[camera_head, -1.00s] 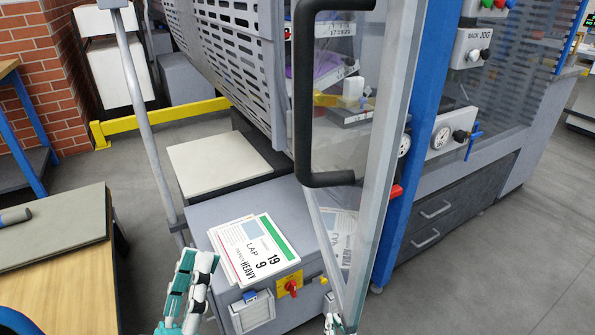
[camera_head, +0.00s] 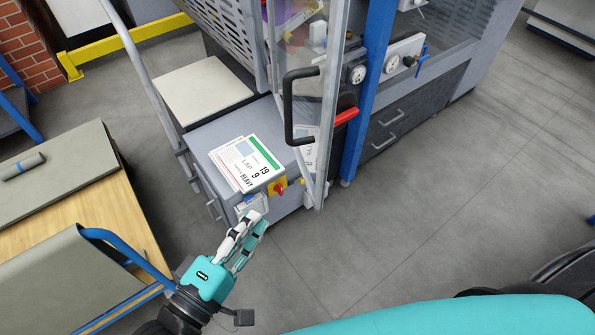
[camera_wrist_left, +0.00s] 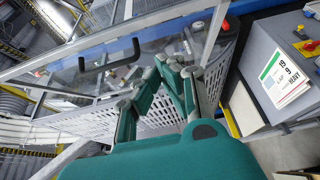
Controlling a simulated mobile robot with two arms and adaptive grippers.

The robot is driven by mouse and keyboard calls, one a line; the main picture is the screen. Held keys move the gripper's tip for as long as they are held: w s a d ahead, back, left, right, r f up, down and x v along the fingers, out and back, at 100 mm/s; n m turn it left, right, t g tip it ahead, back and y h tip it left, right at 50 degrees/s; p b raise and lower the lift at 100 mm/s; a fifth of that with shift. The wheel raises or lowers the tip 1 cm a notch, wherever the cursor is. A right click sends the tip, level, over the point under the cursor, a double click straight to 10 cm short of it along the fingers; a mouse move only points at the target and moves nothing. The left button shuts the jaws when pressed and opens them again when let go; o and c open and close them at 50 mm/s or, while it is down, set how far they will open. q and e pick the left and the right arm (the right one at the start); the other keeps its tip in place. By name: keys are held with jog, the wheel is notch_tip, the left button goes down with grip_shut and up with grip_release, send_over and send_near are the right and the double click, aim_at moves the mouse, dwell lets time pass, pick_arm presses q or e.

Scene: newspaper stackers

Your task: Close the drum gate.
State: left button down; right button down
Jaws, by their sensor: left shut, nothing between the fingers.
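The drum gate (camera_head: 329,100) is a clear panel in a grey metal frame with a black D-shaped handle (camera_head: 288,112). It stands swung out from the machine, seen nearly edge-on in the head view. In the left wrist view the gate's handle (camera_wrist_left: 108,58) is in the upper left, beyond the fingers. My left gripper (camera_head: 256,217) is shut and empty, in front of the grey cabinet and below the handle, apart from the gate. Its fingers also show in the left wrist view (camera_wrist_left: 163,82). My right gripper does not show.
A grey cabinet (camera_head: 215,187) with printed sheets (camera_head: 247,164) and a red knob (camera_head: 279,188) stands left of the gate. A wooden table (camera_head: 112,226) is at left. A blue post (camera_head: 362,110) stands right of the gate. The floor (camera_head: 430,200) at right is clear.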

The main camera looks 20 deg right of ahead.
pick_arm(q)
jog(key=p, duration=0.2)
send_near(314, 160)
jog(key=w, duration=0.3)
jog(key=d, duration=0.1)
jog(key=d+p, duration=0.1)
jog(key=d, duration=0.1)
jog(key=shift+w+d+r+p, duration=0.1)
jog(key=shift+w+d+p, duration=0.15)
jog(key=shift+d+p, duration=0.05)
